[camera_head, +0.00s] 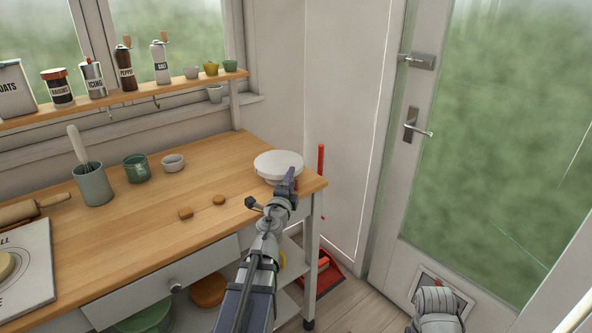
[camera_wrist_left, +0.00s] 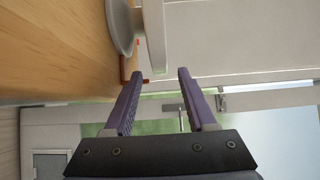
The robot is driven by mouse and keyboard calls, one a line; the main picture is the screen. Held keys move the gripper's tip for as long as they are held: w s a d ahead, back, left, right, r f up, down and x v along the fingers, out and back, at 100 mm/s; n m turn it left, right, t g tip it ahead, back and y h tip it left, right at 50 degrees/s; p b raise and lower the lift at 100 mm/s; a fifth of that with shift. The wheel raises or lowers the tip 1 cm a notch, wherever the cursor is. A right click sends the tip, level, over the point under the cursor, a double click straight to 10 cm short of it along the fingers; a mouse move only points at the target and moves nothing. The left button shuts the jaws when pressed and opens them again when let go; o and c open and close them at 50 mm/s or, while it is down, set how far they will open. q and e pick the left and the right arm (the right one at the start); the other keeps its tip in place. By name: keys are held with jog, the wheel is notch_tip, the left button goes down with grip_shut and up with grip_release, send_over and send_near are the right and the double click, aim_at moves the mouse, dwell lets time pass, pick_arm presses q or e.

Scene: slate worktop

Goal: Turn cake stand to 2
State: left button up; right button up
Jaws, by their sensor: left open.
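The white cake stand (camera_head: 278,162) stands upright at the right end of the wooden worktop. I can make out no numbers or marks on it. My left gripper (camera_head: 291,178) is at the near right side of its plate and partly overlaps it in the head view. In the left wrist view the two purple fingers (camera_wrist_left: 160,73) are apart with nothing held. The rim of the plate (camera_wrist_left: 153,35) shows just past the fingertips, in line with the gap between them. I cannot tell whether a finger touches it. My right gripper does not show.
Two small brown biscuits (camera_head: 186,213) lie left of the stand. A shelf (camera_head: 125,95) of jars runs behind. The worktop between biscuits and stand is clear.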

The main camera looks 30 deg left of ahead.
aim_at(279, 164)
pick_arm(q)
jog(key=x, duration=0.7)
jog(key=shift+w, duration=0.15)
jog(key=shift+c, duration=0.3)
grip_shut()
dwell(1.0)
